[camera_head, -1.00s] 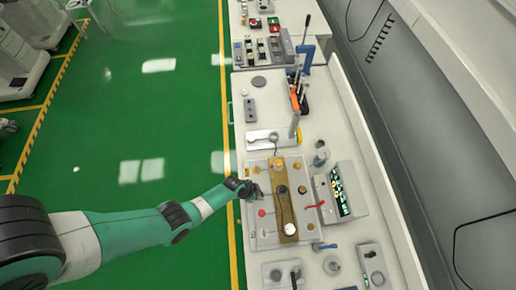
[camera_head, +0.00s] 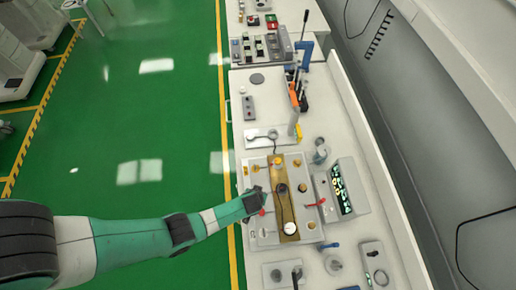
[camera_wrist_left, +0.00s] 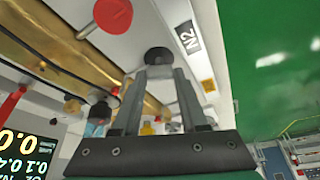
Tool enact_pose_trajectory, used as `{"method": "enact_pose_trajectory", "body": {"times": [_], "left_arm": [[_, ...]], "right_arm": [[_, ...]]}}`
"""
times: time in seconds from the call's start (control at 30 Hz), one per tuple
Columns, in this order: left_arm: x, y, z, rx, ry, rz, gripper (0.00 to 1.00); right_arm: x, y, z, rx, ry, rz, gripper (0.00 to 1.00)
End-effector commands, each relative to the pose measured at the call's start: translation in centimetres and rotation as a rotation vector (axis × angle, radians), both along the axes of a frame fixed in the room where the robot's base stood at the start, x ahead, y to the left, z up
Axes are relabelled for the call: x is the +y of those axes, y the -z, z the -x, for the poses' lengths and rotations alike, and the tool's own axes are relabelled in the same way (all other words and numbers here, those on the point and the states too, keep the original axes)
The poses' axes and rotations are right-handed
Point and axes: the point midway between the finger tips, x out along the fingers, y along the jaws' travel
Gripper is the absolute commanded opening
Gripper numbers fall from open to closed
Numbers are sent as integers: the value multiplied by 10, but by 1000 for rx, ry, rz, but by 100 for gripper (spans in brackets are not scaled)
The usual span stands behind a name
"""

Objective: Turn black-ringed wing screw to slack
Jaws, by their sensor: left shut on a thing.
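My left gripper (camera_head: 262,194) reaches over the left part of the grey panel (camera_head: 258,242). In the left wrist view its two fingers (camera_wrist_left: 157,74) are closed in on a dark round piece (camera_wrist_left: 158,56), which appears to be the black-ringed wing screw. The fingers hide its sides, so its wings and turn angle cannot be made out. In the head view the gripper covers this piece. My right gripper is in neither view.
A brass strip (camera_head: 289,218) with a dark knob (camera_head: 281,188) runs along the panel. A red lever (camera_head: 314,203) and a lit display (camera_head: 342,190) are to the right. Green floor is open at left.

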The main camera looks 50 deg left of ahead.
Motion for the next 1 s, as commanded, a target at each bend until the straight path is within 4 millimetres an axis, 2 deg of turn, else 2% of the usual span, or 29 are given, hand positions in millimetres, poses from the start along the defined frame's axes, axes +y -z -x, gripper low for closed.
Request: {"method": "enact_pose_trajectory", "body": {"times": [0.4,0.97,1.0], "left_arm": [[-1,1,0,3,-222,1,0],[-1,1,0,2,-258,3,0],[-1,1,0,2,-258,3,46]], "right_arm": [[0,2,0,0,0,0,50],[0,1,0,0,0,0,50],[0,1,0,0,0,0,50]]}}
